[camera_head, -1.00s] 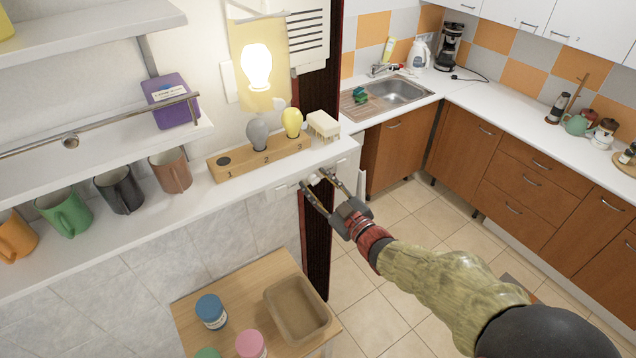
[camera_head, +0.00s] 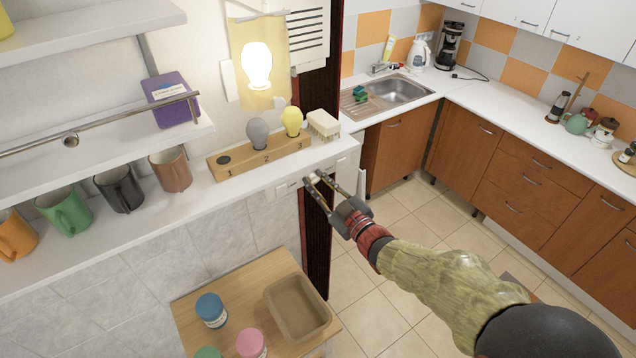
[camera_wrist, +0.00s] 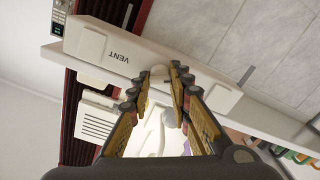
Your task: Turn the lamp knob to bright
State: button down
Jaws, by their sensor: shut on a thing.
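A glowing lamp bulb (camera_head: 257,66) is lit on the yellow panel (camera_head: 280,40) on the wall. A white control box (camera_head: 288,187) sits along the front edge of the shelf. In the wrist view this box (camera_wrist: 205,88) carries the word VENT, upside down, left of my fingers. My gripper (camera_head: 313,180) is at the box's front, its fingers drawn close together. In the wrist view my gripper (camera_wrist: 165,77) is shut on a small white knob (camera_wrist: 159,72), mostly hidden between the fingertips. The knob's own label and its turn angle cannot be read.
On the shelf stand a wooden block (camera_head: 230,168) with a grey bulb (camera_head: 257,133) and a yellow bulb (camera_head: 292,121), a cream brush-like block (camera_head: 323,124) and several mugs. A small table (camera_head: 262,275) with a tray and jars stands below. Floor to the right is clear.

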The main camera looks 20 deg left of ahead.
jog(key=shift+f+m+b, duration=0.1)
jog(key=shift+m+b, duration=0.5)
jog(key=shift+m, duration=0.2)
jog(key=shift+m+b, duration=0.3)
jog(key=shift+m, duration=0.5)
jog(key=c, duration=1.6)
grip_release()
jog(key=shift+c, duration=0.2)
jog(key=v, duration=1.2)
